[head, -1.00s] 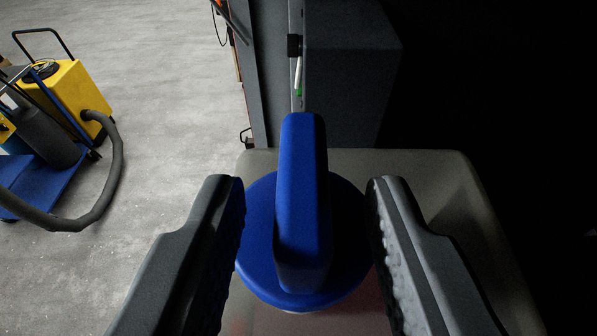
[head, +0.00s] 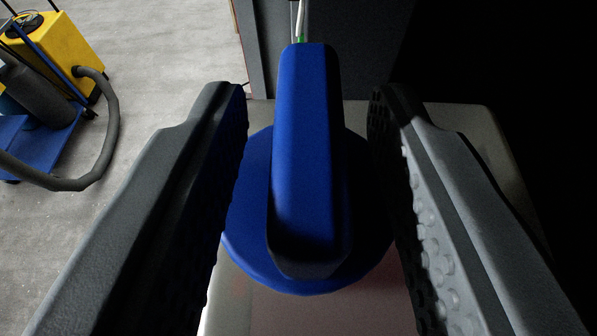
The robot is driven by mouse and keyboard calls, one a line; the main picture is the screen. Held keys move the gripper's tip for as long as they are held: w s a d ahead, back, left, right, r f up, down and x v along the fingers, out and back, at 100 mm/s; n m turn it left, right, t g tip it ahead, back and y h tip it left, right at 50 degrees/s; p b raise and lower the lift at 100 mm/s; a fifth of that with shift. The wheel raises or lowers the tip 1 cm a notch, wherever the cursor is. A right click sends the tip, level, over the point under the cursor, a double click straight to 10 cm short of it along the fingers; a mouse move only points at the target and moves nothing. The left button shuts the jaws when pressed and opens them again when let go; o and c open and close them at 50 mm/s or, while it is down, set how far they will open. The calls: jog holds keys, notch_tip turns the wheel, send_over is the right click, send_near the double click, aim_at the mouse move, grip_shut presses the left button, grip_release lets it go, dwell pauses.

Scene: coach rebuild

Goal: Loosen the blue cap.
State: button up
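The blue cap (head: 308,160) is a round disc with a tall raised bar handle across its middle. It sits on top of a pale grey container (head: 462,125) in the centre of the head view. My gripper (head: 308,108) is open, with one dark textured finger on each side of the bar. A gap shows between each finger and the bar, so the fingers do not touch it. The fingers cover parts of the disc's left and right edges.
A yellow machine (head: 50,45) with a dark hose (head: 112,130) and a blue base (head: 40,140) stands on the grey floor (head: 175,50) at the left. A dark grey cabinet (head: 350,50) stands behind the container. The right side is in deep shadow.

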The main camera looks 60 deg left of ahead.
grip_shut()
jog(key=shift+w+f+n+g, duration=0.1)
jog(key=shift+w+n+g, duration=0.05)
jog(key=shift+n+g, duration=0.25)
jog(key=n+g+y, duration=0.2)
jog(key=n+g, duration=0.1)
jog(key=g, duration=0.1)
jog(key=shift+n, duration=0.4)
jog(key=shift+n+g, duration=0.3)
jog(key=shift+g, duration=0.3)
jog(key=shift+s+a+r+n+g, duration=0.2)
jog(key=shift+s+a+n+g, duration=0.1)
jog(key=shift+s+n+g, duration=0.25)
jog(key=shift+d, duration=0.1)
